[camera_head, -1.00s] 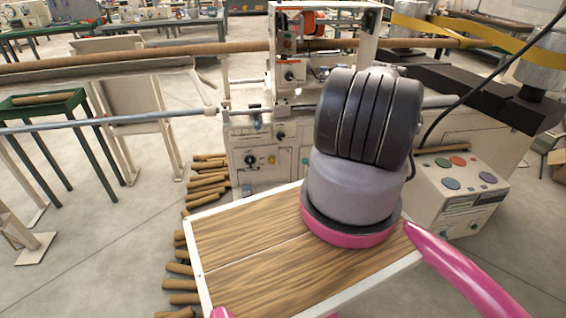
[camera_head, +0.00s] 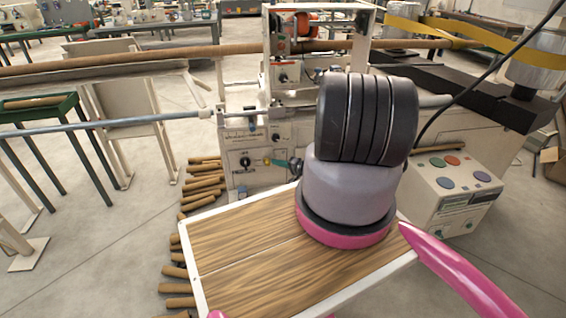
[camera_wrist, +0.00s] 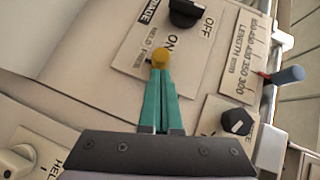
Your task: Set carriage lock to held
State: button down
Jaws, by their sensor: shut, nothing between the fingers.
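A small yellow knob (camera_wrist: 160,57), beside a label with HELD and FREE, sits on the pale machine panel and appears to be the carriage lock. It also shows as a yellow spot in the head view (camera_head: 267,161). My gripper (camera_wrist: 159,73) has its teal fingers shut, with the tips at the knob's near side. The fingers are not around it; I cannot tell whether they touch it. In the head view my gripper (camera_head: 277,163) reaches the panel from the right, partly hidden by my arm. I cannot tell which position the lock is in.
A black ON/OFF knob (camera_wrist: 185,12) lies just beyond the yellow knob. Another black knob (camera_wrist: 236,122) and a blue-handled lever (camera_wrist: 288,75) are to the right. A cream knob (camera_wrist: 18,160) is at lower left. A grey rod (camera_head: 110,122) extends left from the machine.

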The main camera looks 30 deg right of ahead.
aim_at(267, 162)
jog(key=shift+a, duration=0.1)
jog(key=shift+w+a, duration=0.25)
jog(key=shift+a, duration=0.55)
jog(key=shift+w+a, duration=0.2)
jog(key=shift+a, duration=0.65)
jog(key=shift+w+a, duration=0.25)
jog(key=shift+a, duration=0.55)
